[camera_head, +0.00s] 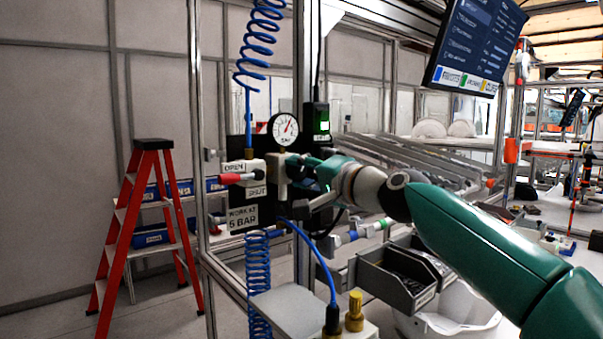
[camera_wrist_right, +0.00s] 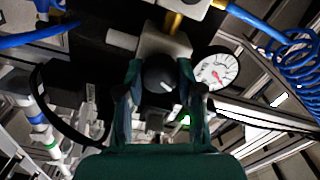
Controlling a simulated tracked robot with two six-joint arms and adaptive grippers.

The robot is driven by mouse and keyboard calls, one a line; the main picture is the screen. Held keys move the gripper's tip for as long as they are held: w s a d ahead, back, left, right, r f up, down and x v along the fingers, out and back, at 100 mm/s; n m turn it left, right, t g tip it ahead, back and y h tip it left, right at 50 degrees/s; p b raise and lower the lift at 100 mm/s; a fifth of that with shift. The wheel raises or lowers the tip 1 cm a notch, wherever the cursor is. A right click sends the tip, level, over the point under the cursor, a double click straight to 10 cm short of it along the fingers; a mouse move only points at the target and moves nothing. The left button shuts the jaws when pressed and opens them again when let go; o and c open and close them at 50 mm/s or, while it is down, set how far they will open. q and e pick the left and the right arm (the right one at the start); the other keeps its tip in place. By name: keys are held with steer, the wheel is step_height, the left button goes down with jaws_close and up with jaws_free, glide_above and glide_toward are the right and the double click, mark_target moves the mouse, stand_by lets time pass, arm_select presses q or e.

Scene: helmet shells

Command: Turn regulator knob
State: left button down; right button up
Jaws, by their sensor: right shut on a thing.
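The regulator is a pale block (camera_head: 277,172) on a dark panel in the head view, with my right gripper (camera_head: 294,167) against its right side. In the right wrist view, the black regulator knob (camera_wrist_right: 158,74) with a white mark lies between the two fingers of my right gripper (camera_wrist_right: 160,68), which is shut on it. The round white pressure gauge (camera_head: 284,128) sits above the regulator, its red needle pointing up and slightly right. It also shows in the wrist view (camera_wrist_right: 216,73). My left gripper is not in view.
A red-handled valve (camera_head: 237,178) marked OPEN and SHUT is left of the regulator. A sign (camera_head: 242,217) reads WORK AT 5 BAR. A coiled blue hose (camera_head: 257,45) hangs above. Grey bins (camera_head: 395,280) stand below my arm. A red stepladder (camera_head: 125,230) is at left.

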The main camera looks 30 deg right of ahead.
steer(key=shift+d, duration=0.1)
steer(key=o, duration=1.1)
steer(key=shift+f, duration=0.1)
steer(key=shift+o, duration=0.2)
steer(key=s, duration=1.2)
steer(key=shift+d, duration=0.45)
